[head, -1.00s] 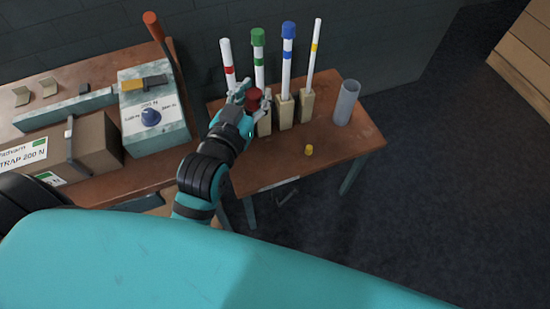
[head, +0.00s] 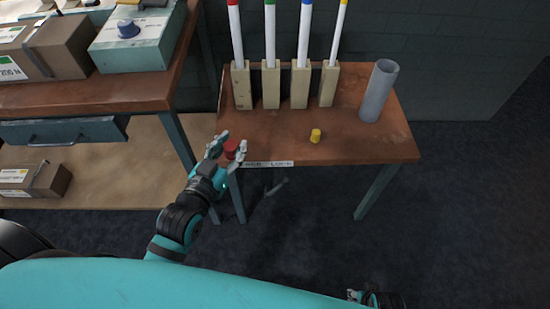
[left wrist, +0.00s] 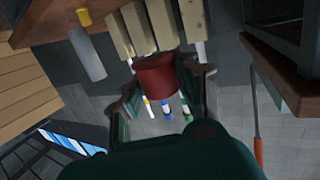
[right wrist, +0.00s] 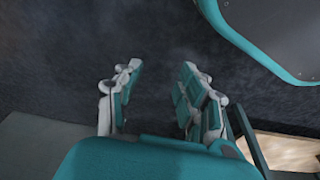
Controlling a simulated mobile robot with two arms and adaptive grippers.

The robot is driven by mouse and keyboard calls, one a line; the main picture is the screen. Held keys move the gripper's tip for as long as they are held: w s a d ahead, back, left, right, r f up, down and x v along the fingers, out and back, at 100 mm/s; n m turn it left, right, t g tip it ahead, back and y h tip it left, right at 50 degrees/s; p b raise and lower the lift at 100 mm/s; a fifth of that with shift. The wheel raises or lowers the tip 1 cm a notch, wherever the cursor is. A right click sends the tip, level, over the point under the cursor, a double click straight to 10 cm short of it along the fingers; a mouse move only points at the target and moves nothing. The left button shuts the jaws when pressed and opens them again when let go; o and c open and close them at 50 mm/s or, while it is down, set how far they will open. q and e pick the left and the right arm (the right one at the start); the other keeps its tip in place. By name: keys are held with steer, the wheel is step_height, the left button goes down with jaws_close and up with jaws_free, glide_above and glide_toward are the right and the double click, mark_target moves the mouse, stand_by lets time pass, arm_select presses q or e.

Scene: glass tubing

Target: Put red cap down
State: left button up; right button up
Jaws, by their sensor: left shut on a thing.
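The red cap (head: 231,148) is between the fingers of my left gripper (head: 227,148), at the front left corner of the small brown table (head: 270,140) in the head view. In the left wrist view the red cap (left wrist: 156,75) fills the space between the fingers, and my left gripper (left wrist: 160,90) is shut on it. Whether the cap touches the tabletop cannot be told. My right gripper (right wrist: 152,95) is open and empty in the right wrist view, well away from the table. In the head view only a bit of the right hand shows at the bottom.
Wooden blocks (head: 271,90) hold upright white tubes with coloured bands along the table's back. A yellow cap (head: 315,136) stands near the front. A grey cylinder (head: 379,92) stands at the right. A workbench (head: 150,97) is to the left. The table's front middle is clear.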

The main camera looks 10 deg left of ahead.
arm_select(q)
step_height(320, 180, down, 7)
steer(key=b, duration=0.6)
glide_above(262, 141)
step_height(262, 141, down, 2)
steer(key=shift+w+f, duration=0.1)
step_height(262, 141, down, 3)
steer(key=shift+b, duration=0.7)
steer(key=shift+f, duration=0.2)
arm_select(e)
step_height(262, 141, up, 15)
steer(key=t, duration=0.1)
steer(key=shift+w+d, duration=0.2)
steer(key=shift+w, duration=0.1)
arm_select(q)
steer(key=shift+f, duration=0.1)
arm_select(e)
steer(key=shift+f, duration=0.15)
arm_select(q)
steer(key=o, duration=0.7)
steer(key=shift+o, duration=0.2)
